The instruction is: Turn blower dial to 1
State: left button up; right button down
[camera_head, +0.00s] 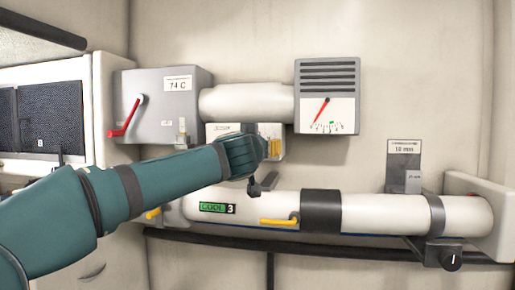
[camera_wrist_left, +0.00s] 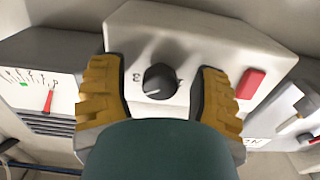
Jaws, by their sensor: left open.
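The black round dial (camera_wrist_left: 160,80) sits on a pale box in the left wrist view. Its light pointer mark points left and slightly down in that view; a 3 is printed to its left. My left gripper (camera_wrist_left: 162,92) is open, its yellow-padded fingers on either side of the dial, with gaps between pads and dial. In the head view my left gripper (camera_head: 270,149) is in front of the pale box (camera_head: 215,129), and it hides the dial there. The green display (camera_head: 217,208) on the lower pipe reads COOL 3. My right gripper is not in view.
A gauge (camera_head: 328,105) with a red needle is right of the box. A grey box (camera_head: 158,105) with a red lever (camera_head: 124,120) is at left. A yellow-handled valve (camera_head: 278,221) sits on the lower pipe (camera_head: 370,213). Another black knob (camera_head: 450,259) is at lower right.

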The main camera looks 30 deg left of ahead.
pick_arm(q)
grip_shut()
